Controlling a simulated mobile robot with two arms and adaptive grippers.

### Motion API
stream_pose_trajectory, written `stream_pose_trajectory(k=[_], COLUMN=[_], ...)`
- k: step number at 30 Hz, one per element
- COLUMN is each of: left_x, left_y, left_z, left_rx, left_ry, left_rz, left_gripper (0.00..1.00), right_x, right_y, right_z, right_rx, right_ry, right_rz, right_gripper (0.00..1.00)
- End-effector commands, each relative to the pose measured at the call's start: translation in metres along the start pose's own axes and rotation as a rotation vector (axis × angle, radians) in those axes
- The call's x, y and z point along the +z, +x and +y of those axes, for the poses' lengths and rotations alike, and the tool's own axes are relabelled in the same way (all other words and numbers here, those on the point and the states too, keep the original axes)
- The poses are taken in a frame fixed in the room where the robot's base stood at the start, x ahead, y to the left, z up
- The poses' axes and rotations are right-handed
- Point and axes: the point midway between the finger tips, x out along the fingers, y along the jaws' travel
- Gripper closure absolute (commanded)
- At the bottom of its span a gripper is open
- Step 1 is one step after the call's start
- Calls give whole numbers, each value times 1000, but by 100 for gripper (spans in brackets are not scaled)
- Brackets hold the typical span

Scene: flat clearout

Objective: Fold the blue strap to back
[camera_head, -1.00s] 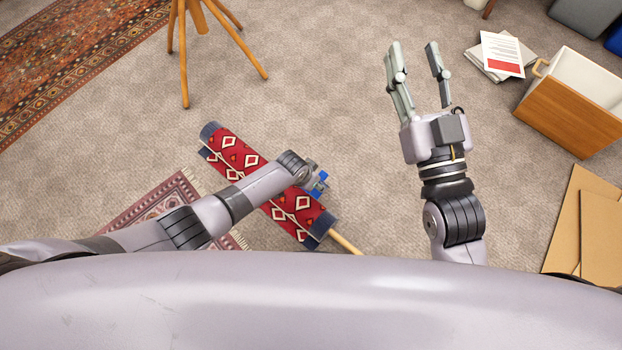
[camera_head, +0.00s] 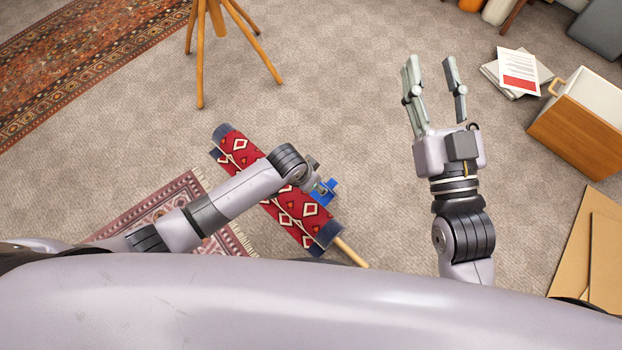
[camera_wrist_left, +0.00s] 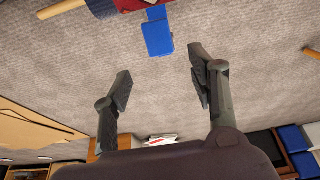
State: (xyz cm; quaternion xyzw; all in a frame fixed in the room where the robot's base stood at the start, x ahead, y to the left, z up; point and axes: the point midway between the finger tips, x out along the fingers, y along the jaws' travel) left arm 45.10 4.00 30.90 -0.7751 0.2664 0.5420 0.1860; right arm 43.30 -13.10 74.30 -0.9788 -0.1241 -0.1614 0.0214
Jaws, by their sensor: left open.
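The blue strap (camera_head: 323,192) shows as a small blue piece at the right side of a red patterned roll (camera_head: 297,212), partly hidden by my left wrist. In the left wrist view the strap (camera_wrist_left: 157,35) is a flat blue flap sticking out from the red roll at the top edge. My left gripper (camera_wrist_left: 161,65) is open and empty, and the flap lies ahead of its fingertips, apart from both. In the head view the left fingers are mostly hidden. My right gripper (camera_head: 432,74) is open and empty over bare carpet, right of the roll.
A wooden pole (camera_head: 350,251) sticks out of the roll's lower end. A small fringed rug (camera_head: 165,207) lies left of it. A wooden stool (camera_head: 205,50) stands behind. A wooden drawer (camera_head: 577,130), papers (camera_head: 519,71) and cardboard (camera_head: 578,240) are at right. Carpet between is clear.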

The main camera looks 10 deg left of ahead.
Motion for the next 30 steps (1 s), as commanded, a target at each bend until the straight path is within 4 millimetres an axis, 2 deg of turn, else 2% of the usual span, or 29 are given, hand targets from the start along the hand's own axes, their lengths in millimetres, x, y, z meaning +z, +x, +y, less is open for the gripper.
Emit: stream_pose_trajectory(k=[6, 14, 17, 20, 23, 25, 26, 27, 30], left_x=[0, 1, -2, -20, -58, -88, -99, -110, -123], left_y=[-12, -13, -14, -26, -60, -102, -124, -153, -223], left_z=[0, 0, 3, 16, 34, 36, 33, 26, 3], left_rx=[0, 0, 5, 30, 64, 67, 57, 38, -38], left_ry=[0, 0, -1, -13, -49, -92, -111, -136, -182], left_rz=[-1, -1, 13, 113, 333, 539, 629, 743, 986], left_gripper=[47, 47, 53, 59, 66, 71, 73, 75, 82], right_x=[0, 0, 0, 0, 0, 0, 0, 0, 0], right_y=[0, 0, 0, 0, 0, 0, 0, 0, 0], right_z=[0, 0, 0, 0, 0, 0, 0, 0, 0], right_rx=[0, 0, 0, 0, 0, 0, 0, 0, 0], right_ry=[0, 0, 0, 0, 0, 0, 0, 0, 0], right_rz=[0, 1, 0, 0, 0, 0, 0, 0, 2], right_gripper=[60, 60, 60, 60, 60, 60, 60, 60, 60])
